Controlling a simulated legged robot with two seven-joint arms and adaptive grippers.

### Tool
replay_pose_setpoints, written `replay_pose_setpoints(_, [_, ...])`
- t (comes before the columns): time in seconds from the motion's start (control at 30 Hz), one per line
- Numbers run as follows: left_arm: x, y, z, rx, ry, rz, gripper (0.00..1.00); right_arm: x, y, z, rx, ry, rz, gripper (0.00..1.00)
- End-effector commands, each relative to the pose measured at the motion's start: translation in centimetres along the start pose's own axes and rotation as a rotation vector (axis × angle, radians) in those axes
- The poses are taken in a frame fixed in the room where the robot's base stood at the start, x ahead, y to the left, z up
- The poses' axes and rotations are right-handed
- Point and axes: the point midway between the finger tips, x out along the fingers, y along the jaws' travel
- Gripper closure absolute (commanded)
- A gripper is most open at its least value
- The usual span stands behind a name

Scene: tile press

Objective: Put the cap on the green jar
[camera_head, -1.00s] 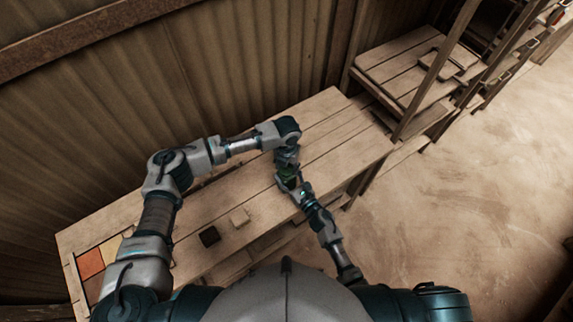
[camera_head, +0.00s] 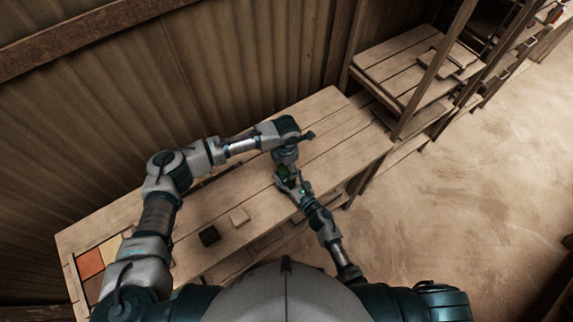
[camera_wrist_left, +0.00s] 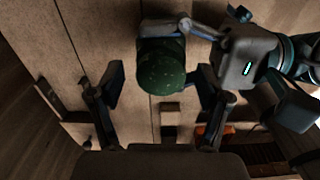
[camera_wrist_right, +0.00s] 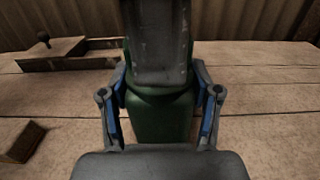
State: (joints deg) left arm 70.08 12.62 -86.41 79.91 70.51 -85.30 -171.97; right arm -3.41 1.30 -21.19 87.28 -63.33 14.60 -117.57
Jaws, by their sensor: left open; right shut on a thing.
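The green jar (camera_wrist_right: 165,115) stands upright on the bench in the right wrist view, with my right gripper (camera_wrist_right: 163,108) shut on its sides. In the left wrist view the jar's body (camera_wrist_left: 160,50) shows behind a round, speckled dark green top (camera_wrist_left: 163,78). This top looks like the cap; I cannot tell how firmly it sits. My left gripper (camera_wrist_left: 158,92) is open, with one finger on either side of the top and apart from it. In the head view my left gripper (camera_head: 285,165) is directly above my right gripper (camera_head: 289,183), and they mostly hide the jar.
On the bench (camera_head: 335,135), a dark block (camera_head: 208,237) and a pale block (camera_head: 239,217) lie left of the jar. Coloured tiles (camera_head: 90,263) lie at the left end. A wooden box with a knob (camera_wrist_right: 62,52) stands behind. The bench's right end is clear.

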Motion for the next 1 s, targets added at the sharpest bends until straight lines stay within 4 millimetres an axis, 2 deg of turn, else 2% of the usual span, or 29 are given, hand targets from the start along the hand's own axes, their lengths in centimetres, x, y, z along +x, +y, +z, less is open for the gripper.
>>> replay_pose_setpoints(0.23, [-0.7,0.0,0.1,0.001,-0.001,0.000,0.23,-0.1,0.0,-0.1,0.000,0.003,-0.001,1.00])
replay_pose_setpoints(0.53, [-4.3,0.0,0.1,0.000,-0.001,0.000,0.23,0.0,0.0,-0.1,0.000,0.003,-0.001,1.00])
replay_pose_setpoints(0.77, [-4.5,0.0,0.0,-0.001,0.000,-0.001,0.23,0.0,0.0,-0.1,0.000,0.003,-0.001,1.00])
replay_pose_setpoints(0.8, [-4.5,0.0,0.0,-0.001,0.000,-0.001,0.27,0.0,0.0,-0.1,0.000,0.003,-0.001,1.00])
replay_pose_setpoints(0.87, [-4.5,0.0,0.0,-0.009,0.000,-0.001,0.27,0.0,0.0,-0.1,0.000,0.003,-0.001,1.00])
replay_pose_setpoints(1.0, [-4.5,-0.1,0.1,-0.119,-0.001,-0.001,0.27,0.0,0.0,-0.1,0.000,0.003,-0.001,1.00])
